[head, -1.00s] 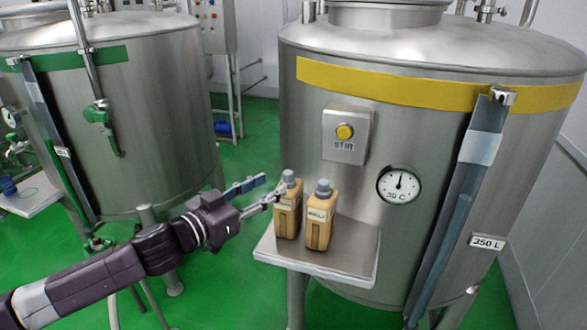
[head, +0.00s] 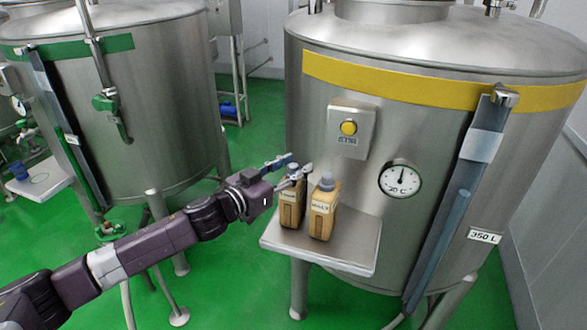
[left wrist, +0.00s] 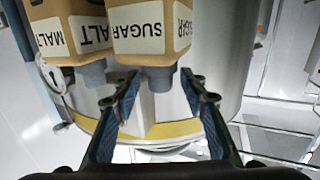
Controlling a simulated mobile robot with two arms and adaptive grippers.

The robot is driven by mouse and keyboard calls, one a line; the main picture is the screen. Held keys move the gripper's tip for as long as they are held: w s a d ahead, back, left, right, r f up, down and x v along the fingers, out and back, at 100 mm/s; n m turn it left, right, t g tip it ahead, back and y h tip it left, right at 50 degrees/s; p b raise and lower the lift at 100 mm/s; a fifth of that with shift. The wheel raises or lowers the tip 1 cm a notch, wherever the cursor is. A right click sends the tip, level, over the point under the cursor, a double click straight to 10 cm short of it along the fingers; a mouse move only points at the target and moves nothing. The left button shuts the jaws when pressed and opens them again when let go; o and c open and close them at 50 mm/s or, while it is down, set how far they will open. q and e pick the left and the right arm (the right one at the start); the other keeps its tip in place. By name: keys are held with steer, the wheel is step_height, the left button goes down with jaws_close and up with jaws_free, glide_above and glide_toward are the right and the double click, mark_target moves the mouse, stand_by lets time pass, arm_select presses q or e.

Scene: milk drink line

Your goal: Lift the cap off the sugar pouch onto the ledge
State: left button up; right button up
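The sugar pouch (head: 291,214), tan with a white label, stands upright on the steel ledge (head: 352,254) fixed to the right tank. In the left wrist view the sugar pouch (left wrist: 138,10) shows its SUGAR label, and its grey cap (left wrist: 158,78) is on its neck. My left gripper (head: 299,165) is at the height of this cap and partly hides it in the head view. In the left wrist view its two blue-padded fingers (left wrist: 160,88) are open, one on each side of the cap, with gaps visible. My right gripper is not in view.
The malt pouch (head: 323,218) with its grey cap (head: 327,182) stands close beside the sugar pouch, on the right. The ledge is bare to the right and in front. Behind it is the tank wall with a STIR button box (head: 351,130) and a dial (head: 400,179).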

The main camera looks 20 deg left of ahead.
arm_select(q)
steer(key=c, duration=0.9)
